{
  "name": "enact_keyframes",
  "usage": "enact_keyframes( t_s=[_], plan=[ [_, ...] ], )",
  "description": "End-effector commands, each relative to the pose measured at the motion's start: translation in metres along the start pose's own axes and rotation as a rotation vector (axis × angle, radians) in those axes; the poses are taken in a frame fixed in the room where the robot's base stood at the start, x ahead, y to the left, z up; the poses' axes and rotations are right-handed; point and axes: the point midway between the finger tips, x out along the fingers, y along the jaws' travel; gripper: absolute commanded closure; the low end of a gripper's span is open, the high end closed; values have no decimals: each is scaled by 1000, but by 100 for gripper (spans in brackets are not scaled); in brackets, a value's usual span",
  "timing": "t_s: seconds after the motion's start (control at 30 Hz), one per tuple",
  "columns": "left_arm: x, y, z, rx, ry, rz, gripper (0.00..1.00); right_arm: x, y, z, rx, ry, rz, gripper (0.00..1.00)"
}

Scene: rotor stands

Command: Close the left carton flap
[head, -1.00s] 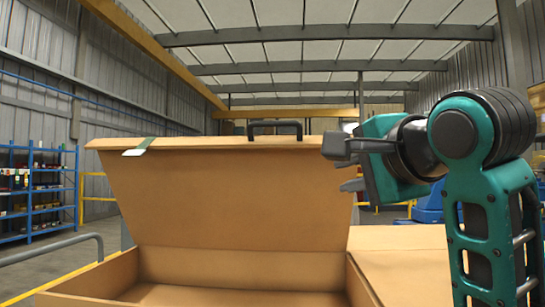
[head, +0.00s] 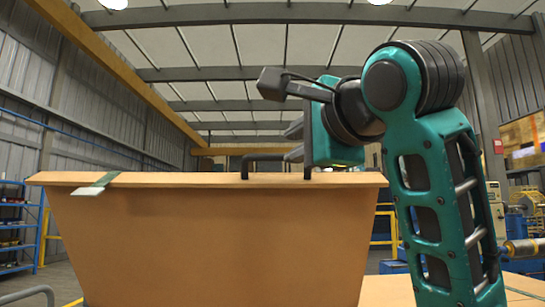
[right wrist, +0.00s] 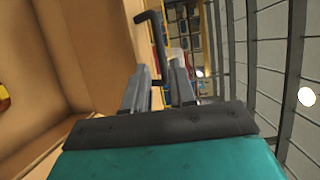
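The carton flap (head: 210,245) is a wide brown panel standing up in front of me in the head view, with a green-and-white strip (head: 98,185) on its top edge. A black handle (head: 262,157) is fixed at that edge. My right gripper (head: 290,143) is at the handle's right part, just above the edge. In the right wrist view its two fingers (right wrist: 158,68) are apart, with the black handle (right wrist: 155,42) reaching between them. I cannot tell whether they touch it. My left gripper is not in view.
Brown carton panels (right wrist: 95,45) fill the left of the right wrist view. A flat brown surface (head: 390,290) lies at lower right in the head view. Blue shelves (head: 15,225) stand far left, and machinery (head: 525,225) stands at far right.

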Motion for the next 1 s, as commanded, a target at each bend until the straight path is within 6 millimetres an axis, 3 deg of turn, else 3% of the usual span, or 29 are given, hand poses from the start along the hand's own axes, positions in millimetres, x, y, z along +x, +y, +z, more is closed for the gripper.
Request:
enact_keyframes(
  t_s=[0.2, 0.4, 0.6, 0.87, 1.0],
  plan=[
    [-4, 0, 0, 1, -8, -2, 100, 49, 0, -1, 0, 3, 6, 75],
    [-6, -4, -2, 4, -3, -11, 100, 80, -1, -1, -1, 2, 2, 75],
    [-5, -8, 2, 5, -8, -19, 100, 93, 0, 0, -1, 1, 0, 75],
    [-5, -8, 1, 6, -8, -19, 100, 94, 0, 0, -1, 1, -1, 75],
    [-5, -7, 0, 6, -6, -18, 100, 94, 0, 0, -1, 1, -1, 85]
  ],
)
